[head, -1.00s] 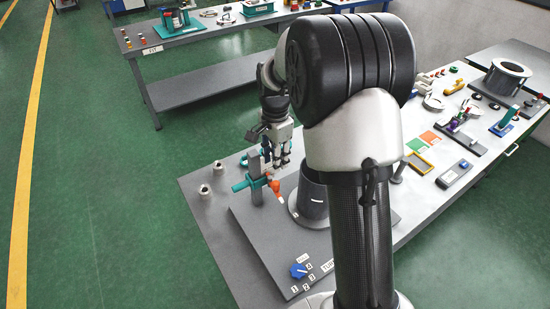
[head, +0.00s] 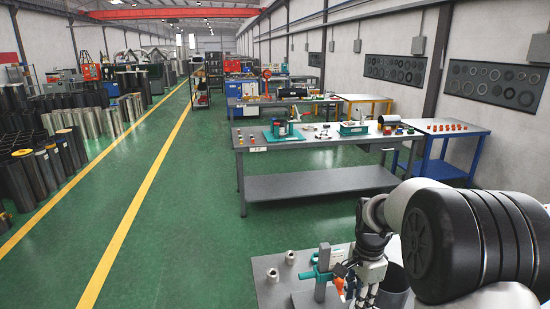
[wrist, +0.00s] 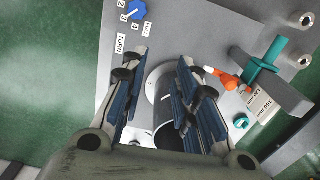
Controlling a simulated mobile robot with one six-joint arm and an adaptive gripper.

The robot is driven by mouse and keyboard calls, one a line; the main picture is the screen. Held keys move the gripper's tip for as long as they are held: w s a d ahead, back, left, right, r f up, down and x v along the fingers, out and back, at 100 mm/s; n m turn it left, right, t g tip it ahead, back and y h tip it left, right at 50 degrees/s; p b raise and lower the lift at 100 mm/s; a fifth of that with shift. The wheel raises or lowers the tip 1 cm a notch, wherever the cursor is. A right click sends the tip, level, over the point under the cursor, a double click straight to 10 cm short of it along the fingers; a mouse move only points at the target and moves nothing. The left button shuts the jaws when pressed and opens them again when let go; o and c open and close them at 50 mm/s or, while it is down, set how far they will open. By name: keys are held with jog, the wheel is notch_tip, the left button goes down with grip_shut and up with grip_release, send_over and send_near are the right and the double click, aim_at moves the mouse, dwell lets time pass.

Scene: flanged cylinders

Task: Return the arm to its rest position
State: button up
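My gripper (head: 368,285) hangs over the near bench at the lower right of the head view. In the wrist view its fingers (wrist: 158,75) are spread apart, and nothing is held between them. A grey flanged cylinder (wrist: 165,88) shows beyond and between the fingers, with its pale flange partly hidden by them. In the head view the cylinder (head: 394,284) is mostly covered by my arm and gripper. Whether the gripper touches it cannot be told.
A blue knob (wrist: 137,10) with numbered labels is on the plate. Two metal bushings (head: 281,266) sit at the bench's left. Green floor lies open left; another workbench (head: 300,147) stands behind.

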jog(key=s+a+r+n+t+b, duration=0.1)
jog(key=s+a+r+n+b, duration=0.1)
jog(key=s+r+n+b, duration=0.3)
jog(key=s+a+r+n+t+b, duration=0.1)
jog(key=s+a+r+n, duration=0.15)
jog(key=s, duration=0.45)
jog(key=s+a+f+n+t+b, duration=0.1)
jog(key=s+f+n+b, duration=0.1)
jog(key=s+n, duration=0.2)
jog(key=s+a+f+n+t+b, duration=0.1)
jog(key=s+n+b, duration=0.1)
jog(key=s, duration=0.9)
jog(key=shift+a+f+n+t, duration=0.3)
jog(key=shift+f+n, duration=0.1)
jog(key=shift+n, duration=0.45)
jog(key=shift+s, duration=0.1)
